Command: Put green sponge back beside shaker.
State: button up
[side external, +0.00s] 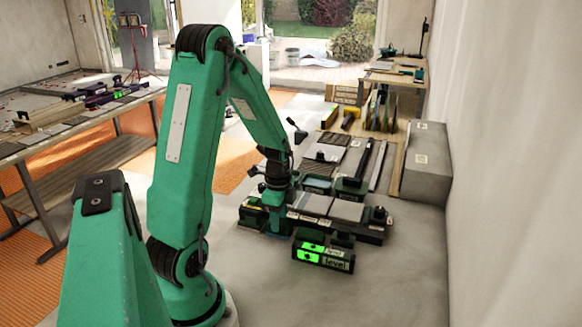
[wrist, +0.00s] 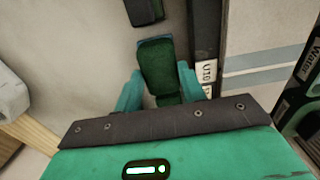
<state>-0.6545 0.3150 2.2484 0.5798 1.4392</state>
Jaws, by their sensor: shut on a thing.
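The green sponge (wrist: 157,62) is a dark green block in the wrist view, with a bluish far edge. My gripper (wrist: 159,76) has one teal finger on each side of it and is shut on it. In the side view my gripper (side external: 277,205) points down at the left end of the tile work, and the sponge cannot be made out there. Another dark green-black object (wrist: 144,10) lies just beyond the sponge, cut by the frame's top; I cannot tell whether it is the shaker. No shaker can be made out for sure in the side view.
A dark strip with a U10 label (wrist: 207,72) runs close to the right finger. A box marked Water (wrist: 296,92) is at the far right. In the side view, a level display (side external: 323,256) stands in front of grey tiles (side external: 346,211). Bare floor lies to the front right.

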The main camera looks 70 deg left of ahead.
jog(key=shift+f, duration=0.35)
dwell(0.4)
jog(key=o, duration=1.3)
jog(key=shift+w+a+r, duration=0.1)
jog(key=shift+w, duration=0.05)
jog(key=shift+o, duration=0.2)
jog(key=shift+r, duration=3.95)
jog(key=shift+d, duration=0.2)
